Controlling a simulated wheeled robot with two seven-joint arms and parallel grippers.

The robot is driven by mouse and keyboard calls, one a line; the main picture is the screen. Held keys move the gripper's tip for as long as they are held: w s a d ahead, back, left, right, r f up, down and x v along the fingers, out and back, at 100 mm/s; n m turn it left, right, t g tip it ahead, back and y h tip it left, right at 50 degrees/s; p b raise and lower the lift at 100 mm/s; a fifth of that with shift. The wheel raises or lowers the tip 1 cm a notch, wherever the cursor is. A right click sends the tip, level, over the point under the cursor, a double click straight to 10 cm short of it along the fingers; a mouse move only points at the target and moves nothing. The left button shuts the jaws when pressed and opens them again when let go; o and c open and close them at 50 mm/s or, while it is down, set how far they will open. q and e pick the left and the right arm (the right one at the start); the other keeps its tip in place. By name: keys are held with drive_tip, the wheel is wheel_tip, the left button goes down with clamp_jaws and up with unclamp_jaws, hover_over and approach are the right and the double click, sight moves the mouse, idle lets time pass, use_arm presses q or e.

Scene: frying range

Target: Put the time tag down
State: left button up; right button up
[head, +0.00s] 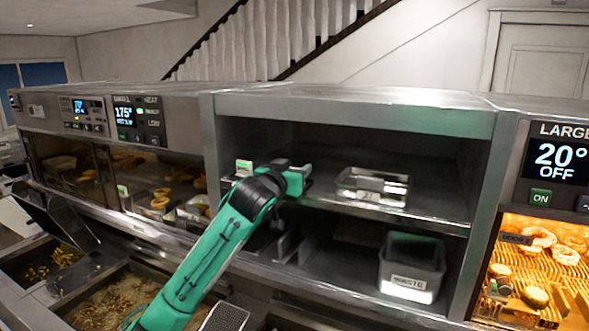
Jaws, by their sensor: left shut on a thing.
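A small white time tag with a green top (244,168) shows at the left end of the upper shelf (425,206), just left of my left wrist. My left gripper (258,170) reaches into this shelf bay and is shut on the time tag. The black wrist joint hides the fingers and their contact with the tag. I cannot tell whether the tag's bottom touches the shelf. My right gripper is not in view.
A shiny metal tray (373,187) sits on the upper shelf, right of my gripper. A waste bin (411,268) stands on the lower shelf. Another green and white tag (123,192) is at the left food cabinet. The upper shelf's right end looks clear.

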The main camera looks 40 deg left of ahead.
use_arm(q)
drive_tip(key=o, duration=0.5)
drive_tip(key=shift+f, duration=0.15)
drive_tip(key=o, duration=0.5)
drive_tip(key=shift+r, duration=0.2)
drive_tip(key=shift+s+f, duration=0.1)
drive_tip(key=shift+s, duration=0.1)
drive_tip(key=b+v, duration=0.5)
drive_tip(key=v, duration=0.6)
drive_tip(key=shift+s+d, duration=0.1)
drive_tip(key=shift+s, duration=0.2)
